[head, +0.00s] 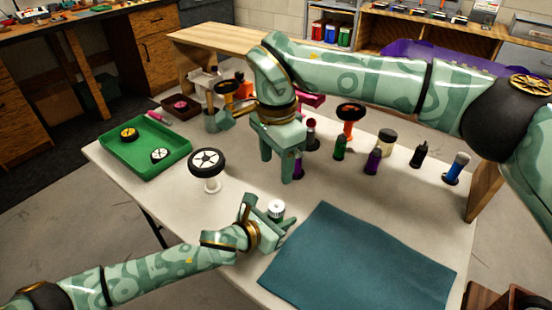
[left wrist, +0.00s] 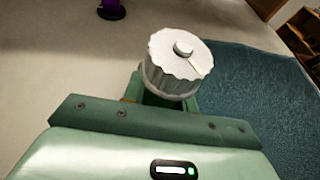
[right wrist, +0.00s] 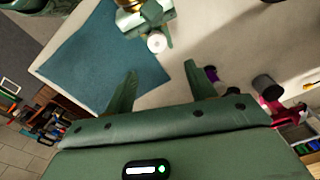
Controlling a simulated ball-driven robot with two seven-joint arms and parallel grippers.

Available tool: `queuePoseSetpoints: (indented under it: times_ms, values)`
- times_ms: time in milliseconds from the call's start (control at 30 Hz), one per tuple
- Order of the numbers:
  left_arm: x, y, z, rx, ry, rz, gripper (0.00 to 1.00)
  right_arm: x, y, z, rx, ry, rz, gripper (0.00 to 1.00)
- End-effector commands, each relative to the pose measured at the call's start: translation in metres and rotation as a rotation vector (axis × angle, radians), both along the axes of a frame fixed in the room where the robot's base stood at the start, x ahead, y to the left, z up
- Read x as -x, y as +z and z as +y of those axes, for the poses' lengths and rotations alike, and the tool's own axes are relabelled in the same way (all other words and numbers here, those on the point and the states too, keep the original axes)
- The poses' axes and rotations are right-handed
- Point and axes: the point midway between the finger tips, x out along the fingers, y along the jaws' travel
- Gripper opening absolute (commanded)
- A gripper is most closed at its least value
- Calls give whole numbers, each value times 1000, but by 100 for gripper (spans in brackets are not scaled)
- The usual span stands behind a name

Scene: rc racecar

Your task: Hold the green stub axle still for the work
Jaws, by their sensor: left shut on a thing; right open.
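In the left wrist view the cap (left wrist: 180,60) sits between the fingers, with a small round knob on top. My left gripper is shut on this piece. Its lower part is hidden by the fingers, so I cannot make out a green stub axle apart from the green fingers. My right gripper (head: 279,170) is open and empty, pointing down above the table behind the cap. The cap also shows in the right wrist view (right wrist: 157,42).
The blue-green mat (head: 360,262) lies flat and bare at the right. A black-tyred wheel (head: 207,160) is on a white stand. A green tray (head: 128,165) holds two small wheels. Several coloured-handled tools, including a blue one (head: 457,168), stand along the back right.

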Motion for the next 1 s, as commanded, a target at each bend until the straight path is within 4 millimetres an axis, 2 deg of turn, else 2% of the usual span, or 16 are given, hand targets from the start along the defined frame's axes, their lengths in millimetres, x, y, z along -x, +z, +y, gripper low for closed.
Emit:
queuePoseSetpoints:
  times_ms: [300,367,533,633,700,800,1000]
  values:
    - [0,0,0,1,0,-1,3,0,-1,0,-1,-14,-1,55]
    - [0,0,0,1,0,-1,3,1,-7,-3,-2,-20,13,55]
    - [0,0,0,1,0,-1,3,3,-33,-39,-143,-135,128,55]
    - [0,0,0,1,0,-1,3,3,-30,-59,-271,-280,160,55]
    - [0,0,0,1,0,-1,3,0,-19,-67,-347,-383,158,55]
    - [0,0,0,1,0,-1,3,-1,-9,-58,-382,-452,150,55]
    - [0,0,0,0,0,0,3,-1,-34,-48,-379,-489,156,55]
